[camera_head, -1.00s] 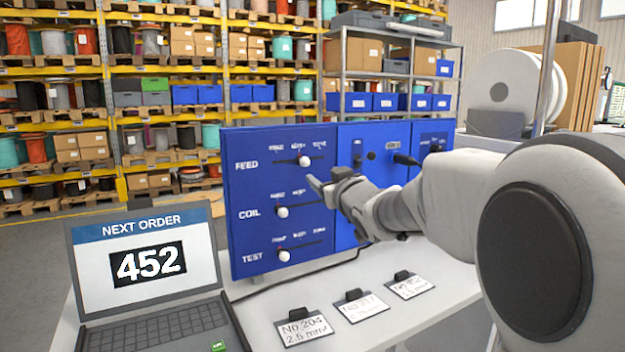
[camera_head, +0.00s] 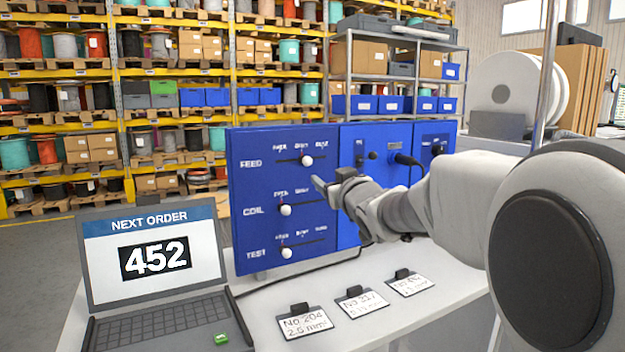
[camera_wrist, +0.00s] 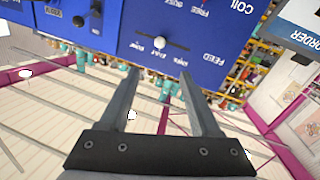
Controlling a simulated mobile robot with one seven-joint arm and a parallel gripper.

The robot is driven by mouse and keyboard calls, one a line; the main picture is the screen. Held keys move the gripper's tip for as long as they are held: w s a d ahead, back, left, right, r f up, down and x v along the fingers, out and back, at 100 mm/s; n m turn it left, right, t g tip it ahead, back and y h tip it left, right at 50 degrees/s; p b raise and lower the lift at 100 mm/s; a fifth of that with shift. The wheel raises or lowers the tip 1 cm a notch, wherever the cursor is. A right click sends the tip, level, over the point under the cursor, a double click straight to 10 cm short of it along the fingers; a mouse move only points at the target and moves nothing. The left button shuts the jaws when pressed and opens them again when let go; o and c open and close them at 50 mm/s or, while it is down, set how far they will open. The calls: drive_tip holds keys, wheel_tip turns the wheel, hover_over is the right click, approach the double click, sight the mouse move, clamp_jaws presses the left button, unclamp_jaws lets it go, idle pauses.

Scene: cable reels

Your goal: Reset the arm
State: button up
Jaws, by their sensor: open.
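My gripper (camera_head: 318,184) is in front of the blue control panel (camera_head: 262,228), close to its right of the FEED and COIL sliders. In the wrist view my gripper (camera_wrist: 158,75) has its two fingers apart with nothing between them. The FEED slider's white knob (camera_head: 307,160) stands near the middle of its slot; it also shows in the wrist view (camera_wrist: 160,43), just beyond the fingertips. The COIL knob (camera_head: 285,210) and the TEST knob (camera_head: 286,253) stand toward the left of their slots.
A laptop (camera_head: 150,262) reading "NEXT ORDER 452" stands on the white table (camera_head: 262,318) at left. Three label cards (camera_head: 304,322) lie in a row before the panel. Racks of reels and boxes (camera_head: 175,98) stand behind. A large white reel (camera_head: 515,88) is at right.

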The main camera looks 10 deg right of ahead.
drive_tip(key=s+f+m+g, duration=0.1)
drive_tip(key=s+f+g, duration=0.3)
drive_tip(key=s, duration=0.8)
drive_tip(key=s+a+f+m+g+h, duration=0.1)
drive_tip(key=s+f+g, duration=0.3)
drive_tip(key=s+f, duration=0.4)
drive_tip(key=s+a+f+m+g, duration=0.1)
drive_tip(key=s+f+g, duration=0.3)
drive_tip(key=s, duration=1.4)
wheel_tip(320, 180, down, 3)
drive_tip(key=shift+r+h, duration=0.15)
drive_tip(key=shift+h, duration=0.25)
drive_tip(key=shift+d+m, duration=0.1)
drive_tip(key=shift+m, duration=0.2)
